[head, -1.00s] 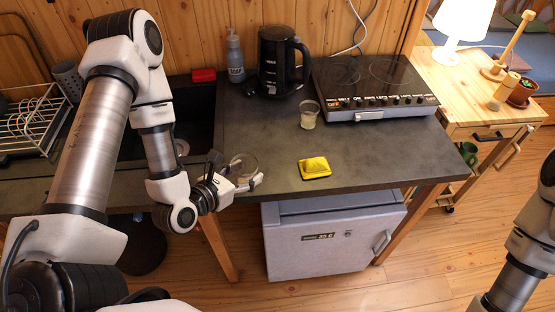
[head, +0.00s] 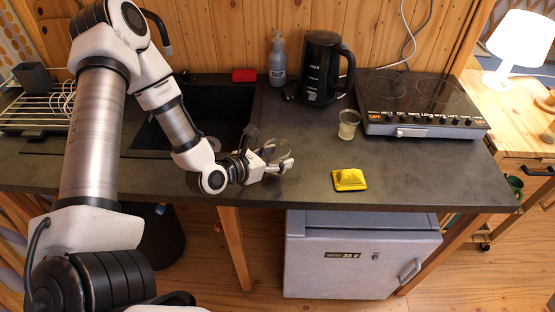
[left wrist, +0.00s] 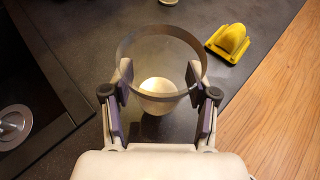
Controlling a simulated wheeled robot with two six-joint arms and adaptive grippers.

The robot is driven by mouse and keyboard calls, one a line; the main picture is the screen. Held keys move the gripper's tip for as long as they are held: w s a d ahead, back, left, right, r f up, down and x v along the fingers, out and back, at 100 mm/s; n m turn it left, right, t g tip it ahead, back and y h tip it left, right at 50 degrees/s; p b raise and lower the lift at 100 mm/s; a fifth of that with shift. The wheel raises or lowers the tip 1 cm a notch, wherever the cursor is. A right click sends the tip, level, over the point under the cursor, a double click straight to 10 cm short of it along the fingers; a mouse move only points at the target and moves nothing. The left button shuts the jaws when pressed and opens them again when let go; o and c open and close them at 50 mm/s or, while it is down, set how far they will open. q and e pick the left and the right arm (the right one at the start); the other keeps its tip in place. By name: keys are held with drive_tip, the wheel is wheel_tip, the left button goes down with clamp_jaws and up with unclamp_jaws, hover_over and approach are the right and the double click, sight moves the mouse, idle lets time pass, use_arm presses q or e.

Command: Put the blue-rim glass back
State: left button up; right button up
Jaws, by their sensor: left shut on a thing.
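My left gripper (head: 280,160) is shut on a clear glass (head: 276,148), held over the counter near its front edge. In the left wrist view, the gripper's fingers (left wrist: 160,84) press on opposite sides of the glass (left wrist: 160,48). Its mouth faces the camera, with a thin greyish band at the rim and a pale bottom inside. I cannot tell for sure that the rim is blue. A second glass (head: 348,124) with pale contents stands upright on the counter, left of the hob. My right gripper is not in view.
A black kettle (head: 322,70), a grey soap bottle (head: 277,62) and a hob (head: 422,103) stand along the back. The sink (head: 205,115) and dish rack (head: 40,108) are left. The counter's middle (head: 300,125) is clear.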

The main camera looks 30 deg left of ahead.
sight(275, 149)
use_arm(q)
drive_tip(key=w, duration=0.1)
drive_tip(key=w+a, duration=0.1)
drive_tip(key=w+a+p, duration=0.1)
drive_tip(key=shift+w+f, duration=0.15)
drive_tip(key=shift+f, duration=0.15)
wheel_tip(275, 149, down, 3)
drive_tip(key=shift+d+r+p, duration=0.1)
drive_tip(key=shift+r+p, duration=0.1)
drive_tip(key=shift+p, duration=0.2)
drive_tip(key=shift+f, duration=0.35)
drive_tip(key=shift+f+b, duration=0.15)
drive_tip(key=shift+b, duration=0.25)
drive_tip(key=o, duration=1.2)
drive_tip(key=shift+o, duration=0.2)
